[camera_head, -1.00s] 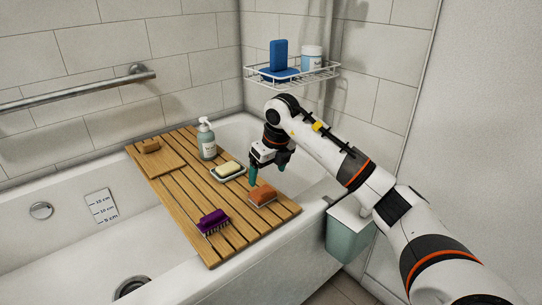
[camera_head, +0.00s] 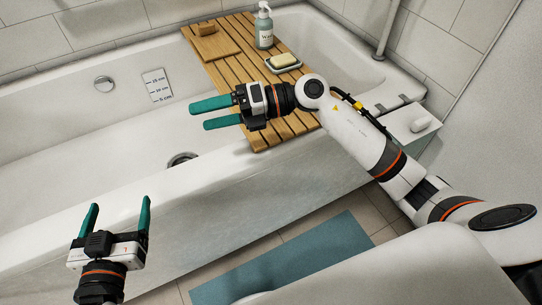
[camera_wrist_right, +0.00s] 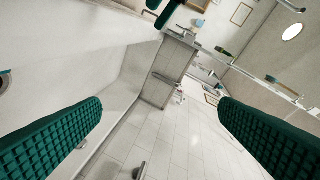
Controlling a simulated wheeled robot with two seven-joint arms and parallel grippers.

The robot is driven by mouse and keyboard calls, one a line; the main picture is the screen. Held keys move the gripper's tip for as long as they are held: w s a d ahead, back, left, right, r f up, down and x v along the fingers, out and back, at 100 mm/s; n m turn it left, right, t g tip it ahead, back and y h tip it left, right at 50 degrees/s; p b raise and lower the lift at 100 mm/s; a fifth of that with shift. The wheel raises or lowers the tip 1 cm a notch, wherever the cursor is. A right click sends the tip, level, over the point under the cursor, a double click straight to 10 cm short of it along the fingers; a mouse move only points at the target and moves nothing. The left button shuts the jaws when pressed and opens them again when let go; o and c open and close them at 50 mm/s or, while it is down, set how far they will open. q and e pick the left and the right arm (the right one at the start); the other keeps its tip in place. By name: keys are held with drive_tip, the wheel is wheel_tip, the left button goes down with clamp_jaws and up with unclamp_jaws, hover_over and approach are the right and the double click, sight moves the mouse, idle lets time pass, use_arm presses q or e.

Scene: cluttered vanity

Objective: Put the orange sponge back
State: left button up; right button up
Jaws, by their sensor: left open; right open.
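The orange sponge does not show now; the spot on the wooden bath board (camera_head: 228,72) where it lay earlier is covered by my right arm. My right gripper (camera_head: 200,114) is open and points left over the tub, just left of the board. In the right wrist view its two teal fingers stand wide apart with nothing between them. My left gripper (camera_head: 120,204) is open and empty at the lower left, in front of the tub's near rim, fingers pointing up.
A teal mat (camera_head: 300,260) lies on the floor. The tub (camera_head: 60,135) is free at left.

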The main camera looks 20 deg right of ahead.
drive_tip(key=s+d+r+m+t, duration=0.1)
drive_tip(key=s+r+m+t, duration=0.15)
drive_tip(key=m+t, duration=0.65)
drive_tip(key=s+d+r+m+t, duration=0.1)
drive_tip(key=d+r+m+t, duration=0.15)
drive_tip(key=m+t, duration=0.55)
drive_tip(key=s+d+f+m+g+h, duration=0.2)
drive_tip(key=f+m+h, duration=0.4)
drive_tip(key=m, duration=0.3)
drive_tip(key=s+d+f+m+g+h, duration=0.2)
drive_tip(key=f+m+h, duration=0.4)
drive_tip(key=m, duration=0.4)
drive_tip(key=shift+s+d+f+h, duration=0.25)
drive_tip(key=shift+s+f+h, duration=0.15)
drive_tip(key=shift+s+f, duration=0.2)
